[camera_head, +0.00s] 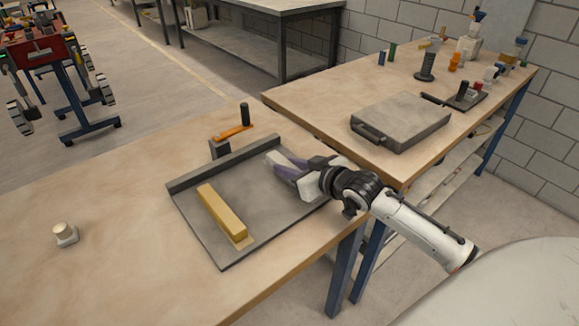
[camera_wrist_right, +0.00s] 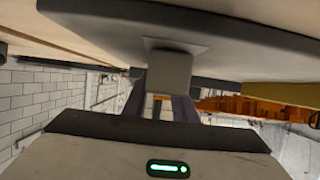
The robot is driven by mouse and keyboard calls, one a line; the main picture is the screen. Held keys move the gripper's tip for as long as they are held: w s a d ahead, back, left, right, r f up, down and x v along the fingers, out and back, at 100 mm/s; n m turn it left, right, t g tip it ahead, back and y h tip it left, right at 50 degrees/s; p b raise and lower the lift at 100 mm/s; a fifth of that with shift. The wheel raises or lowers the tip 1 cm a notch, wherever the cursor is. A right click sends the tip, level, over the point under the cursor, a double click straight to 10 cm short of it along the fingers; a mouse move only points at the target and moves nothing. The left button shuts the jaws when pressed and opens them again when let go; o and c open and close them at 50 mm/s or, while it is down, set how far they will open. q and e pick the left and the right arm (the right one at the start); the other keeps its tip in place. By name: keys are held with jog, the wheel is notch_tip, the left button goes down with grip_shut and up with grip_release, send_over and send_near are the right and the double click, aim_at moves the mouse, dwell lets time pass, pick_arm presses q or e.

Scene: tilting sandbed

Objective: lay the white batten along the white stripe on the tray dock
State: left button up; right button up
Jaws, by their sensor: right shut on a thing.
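The grey tray dock (camera_head: 190,226) lies on the near wooden table. A yellow batten (camera_head: 222,212) lies along its left part, with a little yellow stripe showing at its near end. My right gripper (camera_head: 291,170) is over the right part of the dock, shut on the white batten (camera_head: 308,188). The batten runs roughly parallel to the yellow one, partly hidden by the fingers. In the wrist view the white batten (camera_wrist_right: 170,72) is end-on between the fingers (camera_wrist_right: 162,108), against or very close to a pale patch (camera_wrist_right: 203,48) on the dock. Any contact is unclear. My left gripper is out of view.
An orange lever with a black knob (camera_head: 244,115) stands behind the dock's raised back edge. A small white knob (camera_head: 65,234) is at the table's left. A grey case (camera_head: 400,122) and several small items stand on the right table.

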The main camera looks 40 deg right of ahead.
jog(key=o, duration=1.1)
jog(key=shift+f, duration=0.1)
jog(key=p+v, duration=0.1)
jog(key=v, duration=1.1)
